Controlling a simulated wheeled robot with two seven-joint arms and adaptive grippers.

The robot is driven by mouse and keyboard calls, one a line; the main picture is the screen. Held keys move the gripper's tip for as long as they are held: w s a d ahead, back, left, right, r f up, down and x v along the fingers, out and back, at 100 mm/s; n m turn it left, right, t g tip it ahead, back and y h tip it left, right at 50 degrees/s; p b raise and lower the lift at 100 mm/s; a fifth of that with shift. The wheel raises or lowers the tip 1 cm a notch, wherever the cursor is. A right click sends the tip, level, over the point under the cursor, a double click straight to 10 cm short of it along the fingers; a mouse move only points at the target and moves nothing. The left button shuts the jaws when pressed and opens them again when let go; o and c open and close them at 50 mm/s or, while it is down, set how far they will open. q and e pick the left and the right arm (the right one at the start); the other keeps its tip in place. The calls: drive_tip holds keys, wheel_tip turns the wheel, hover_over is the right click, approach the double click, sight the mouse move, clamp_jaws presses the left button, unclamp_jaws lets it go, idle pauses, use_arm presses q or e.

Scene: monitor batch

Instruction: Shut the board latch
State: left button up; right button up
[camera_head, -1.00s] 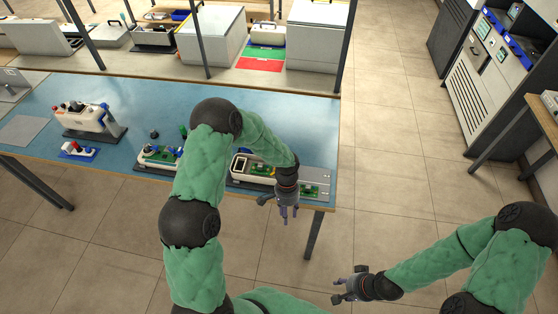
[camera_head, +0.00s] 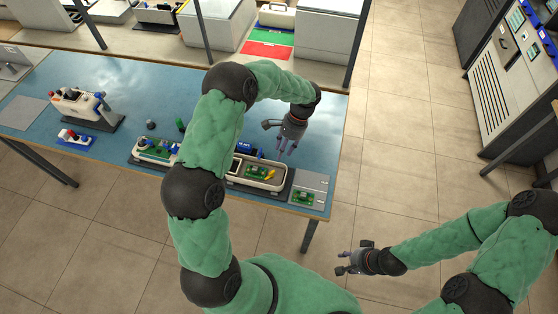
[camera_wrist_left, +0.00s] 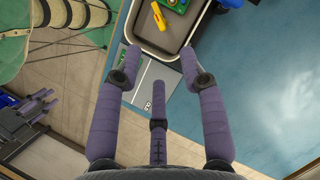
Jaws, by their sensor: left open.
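A pale tray (camera_head: 238,181) near the table's front right holds a green board (camera_head: 254,172). A yellow lever-like piece (camera_head: 270,175), which looks like the latch, lies at the board's right side. In the left wrist view the yellow piece (camera_wrist_left: 159,17) lies beside the board (camera_wrist_left: 174,4) at the top edge, slanted and cut close to the frame edge. My left gripper (camera_head: 287,150) is open and empty above the tray's back right side, apart from the latch. My right gripper (camera_head: 350,262) has its fingers spread, empty, over the floor off the table.
A grey plate (camera_head: 313,184) with a small green board (camera_head: 302,197) sits right of the tray. A blue block (camera_head: 245,146) stands behind the tray. Another board fixture (camera_head: 158,150) and a white device (camera_head: 80,103) stand left. The blue tabletop (camera_head: 325,125) is clear at back right.

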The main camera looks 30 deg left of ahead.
sight(273, 172)
use_arm(q)
drive_tip(key=x, duration=1)
drive_tip(key=shift+s+f, duration=0.25)
clamp_jaws()
